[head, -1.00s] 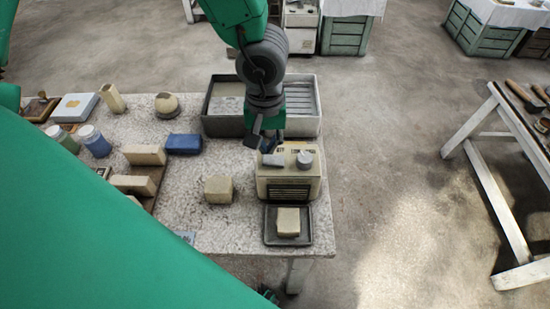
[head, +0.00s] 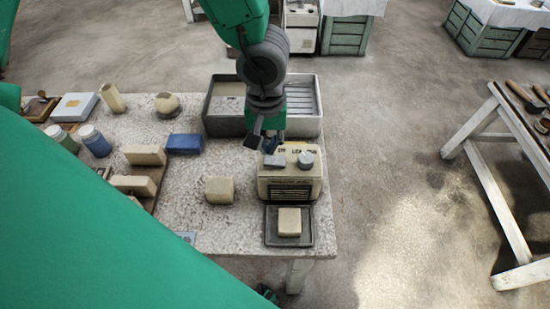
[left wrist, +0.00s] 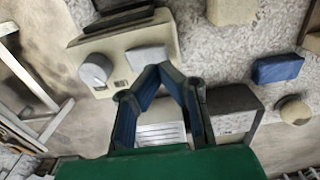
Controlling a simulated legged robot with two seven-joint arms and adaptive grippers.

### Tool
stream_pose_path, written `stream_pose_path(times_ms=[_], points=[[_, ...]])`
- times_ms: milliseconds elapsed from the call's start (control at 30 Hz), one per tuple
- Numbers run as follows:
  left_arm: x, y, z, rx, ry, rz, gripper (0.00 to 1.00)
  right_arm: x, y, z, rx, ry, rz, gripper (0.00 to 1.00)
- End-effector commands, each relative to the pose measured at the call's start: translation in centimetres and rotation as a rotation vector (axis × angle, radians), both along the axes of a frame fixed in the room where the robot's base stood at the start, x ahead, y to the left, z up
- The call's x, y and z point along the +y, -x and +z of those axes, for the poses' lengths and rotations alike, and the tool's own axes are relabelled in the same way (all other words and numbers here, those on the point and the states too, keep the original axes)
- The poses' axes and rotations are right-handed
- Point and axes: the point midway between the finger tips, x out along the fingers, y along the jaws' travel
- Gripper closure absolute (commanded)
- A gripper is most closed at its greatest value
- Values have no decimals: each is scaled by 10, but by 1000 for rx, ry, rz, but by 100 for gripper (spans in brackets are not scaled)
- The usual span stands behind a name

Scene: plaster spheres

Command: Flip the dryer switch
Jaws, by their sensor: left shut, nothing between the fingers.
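The dryer (head: 289,189) is a beige box with a dark front grille, standing near the right end of the speckled table. On its top are a grey block-like switch (head: 274,161) at left and a round grey knob (head: 306,160) at right. My left gripper (head: 266,147) hangs over the dryer's back edge, close to the switch. In the left wrist view its blue-lined fingers (left wrist: 164,68) meet at the tips, empty, beside the pale switch (left wrist: 147,56); I cannot tell whether they touch it. The knob (left wrist: 95,72) also shows there.
A dark tray (head: 309,240) holding a beige block (head: 289,221) stands before the dryer. A sink (head: 304,100) is behind it. A beige cube (head: 219,190) and a blue block (head: 184,144) lie to the left. A tool table (head: 500,115) stands apart at right.

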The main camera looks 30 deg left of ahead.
Motion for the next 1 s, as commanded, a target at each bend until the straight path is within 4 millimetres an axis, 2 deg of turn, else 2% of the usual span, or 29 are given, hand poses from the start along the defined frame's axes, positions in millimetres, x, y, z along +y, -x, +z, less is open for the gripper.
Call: stream_pose_path(times_ms=[1000], points=[[0, 0, -16, 0, 0, 0, 100, 0, 0, -8, 0, 0, 0, 33]])
